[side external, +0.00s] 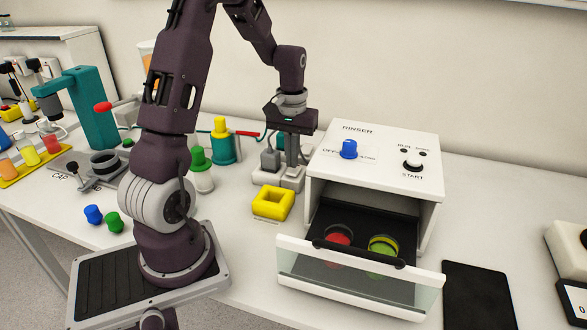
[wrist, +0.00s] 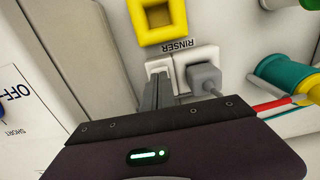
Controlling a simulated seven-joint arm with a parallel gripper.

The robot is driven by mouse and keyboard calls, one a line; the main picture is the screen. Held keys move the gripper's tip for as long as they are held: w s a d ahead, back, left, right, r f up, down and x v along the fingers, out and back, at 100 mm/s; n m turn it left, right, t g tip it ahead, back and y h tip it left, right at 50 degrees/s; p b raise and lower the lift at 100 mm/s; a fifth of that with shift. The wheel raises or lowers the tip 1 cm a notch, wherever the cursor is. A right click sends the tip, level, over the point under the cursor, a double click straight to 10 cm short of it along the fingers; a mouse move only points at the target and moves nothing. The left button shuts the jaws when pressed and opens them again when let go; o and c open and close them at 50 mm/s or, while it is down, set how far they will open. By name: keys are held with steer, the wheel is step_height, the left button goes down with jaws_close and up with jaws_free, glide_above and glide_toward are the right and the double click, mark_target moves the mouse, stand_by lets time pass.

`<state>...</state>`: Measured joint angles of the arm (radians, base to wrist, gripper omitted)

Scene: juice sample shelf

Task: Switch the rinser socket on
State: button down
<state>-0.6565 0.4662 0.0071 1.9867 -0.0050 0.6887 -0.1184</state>
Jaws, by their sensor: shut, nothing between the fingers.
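The rinser socket is a white block on the table beside the white rinser box. In the wrist view the socket (wrist: 209,54) carries a grey plug (wrist: 203,79) with a cable, next to the printed word RINSER. The socket (side external: 291,184) also shows in the side external view, left of the box. My gripper (side external: 292,166) points down over the socket. In the wrist view the gripper (wrist: 157,88) has its fingers together and empty, at the socket's narrower left part beside the plug. The fingers cover much of that part. I cannot tell the switch's position or whether the fingertips touch it.
The rinser box (side external: 395,150) has a blue knob (side external: 348,149) and an open front drawer (side external: 310,265) holding red and green items. A yellow square ring (side external: 273,203) lies in front of the socket.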

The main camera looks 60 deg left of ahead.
mark_target(292, 172)
steer(key=shift+f, duration=0.9)
stand_by(0.3)
steer(key=shift+r, duration=3.5)
steer(key=s+d+r+m+t, duration=0.2)
steer(key=d+r+m, duration=0.1)
steer(key=d+r, duration=0.55)
steer(key=s+d+r+m+t, duration=0.2)
steer(key=s+d+m, duration=0.4)
steer(key=s+d, duration=0.8)
steer(key=shift+t, duration=0.8)
steer(key=shift+w+r, duration=0.1)
